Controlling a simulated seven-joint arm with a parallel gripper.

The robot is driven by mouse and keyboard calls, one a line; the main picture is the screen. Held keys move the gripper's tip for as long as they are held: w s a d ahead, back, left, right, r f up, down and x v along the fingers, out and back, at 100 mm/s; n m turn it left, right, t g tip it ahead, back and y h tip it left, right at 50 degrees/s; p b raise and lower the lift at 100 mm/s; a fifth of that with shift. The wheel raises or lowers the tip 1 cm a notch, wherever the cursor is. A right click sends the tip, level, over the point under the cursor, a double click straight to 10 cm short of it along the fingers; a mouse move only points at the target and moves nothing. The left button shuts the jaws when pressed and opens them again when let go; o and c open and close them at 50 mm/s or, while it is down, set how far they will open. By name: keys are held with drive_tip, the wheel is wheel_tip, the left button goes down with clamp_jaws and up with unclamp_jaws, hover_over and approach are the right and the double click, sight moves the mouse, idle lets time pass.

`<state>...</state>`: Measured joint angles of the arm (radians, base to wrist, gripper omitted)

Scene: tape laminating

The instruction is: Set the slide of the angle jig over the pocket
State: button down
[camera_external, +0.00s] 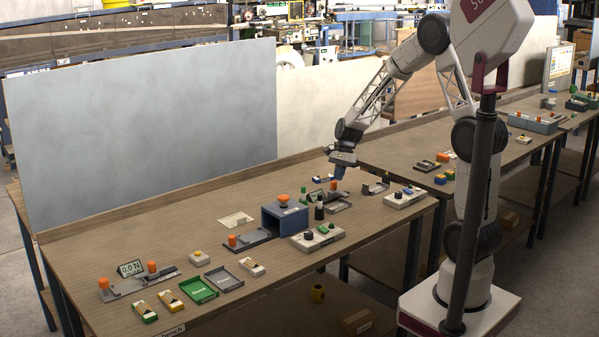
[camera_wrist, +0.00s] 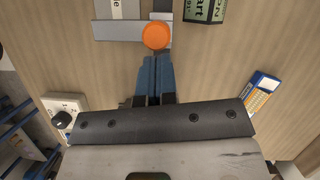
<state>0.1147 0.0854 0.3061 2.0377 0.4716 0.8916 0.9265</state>
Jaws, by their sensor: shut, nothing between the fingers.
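The angle jig (camera_external: 338,206) appears to be the low grey fixture on the bench under my gripper, with an orange knob (camera_external: 333,186). In the wrist view the orange knob (camera_wrist: 156,36) sits on a grey slide piece (camera_wrist: 120,30) beside a pale labelled plate (camera_wrist: 131,8). My gripper (camera_external: 338,181) points down with its blue fingers together and nothing between them. In the wrist view the fingertips (camera_wrist: 155,60) appear just short of the knob; I cannot tell whether they touch it. The pocket is not clearly seen.
A small display (camera_external: 318,197) stands beside the jig and also shows in the wrist view (camera_wrist: 203,9). Nearby are a dark-knobbed white box (camera_external: 404,199), a blue open box (camera_external: 285,218) and a black-topped post (camera_external: 319,211). A blue-and-yellow item (camera_wrist: 261,92) lies at right in the wrist view.

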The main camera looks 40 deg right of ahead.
sight(330, 191)
idle(0.3)
drive_tip(key=shift+a, duration=2.5)
drive_tip(key=shift+d, duration=0.1)
drive_tip(key=shift+w+d, duration=0.1)
drive_tip(key=shift+d, duration=0.6)
drive_tip(key=d+v, duration=0.2)
drive_tip(key=v, duration=0.9)
drive_tip(key=shift+w+f, duration=0.35)
drive_tip(key=shift+d, duration=0.75)
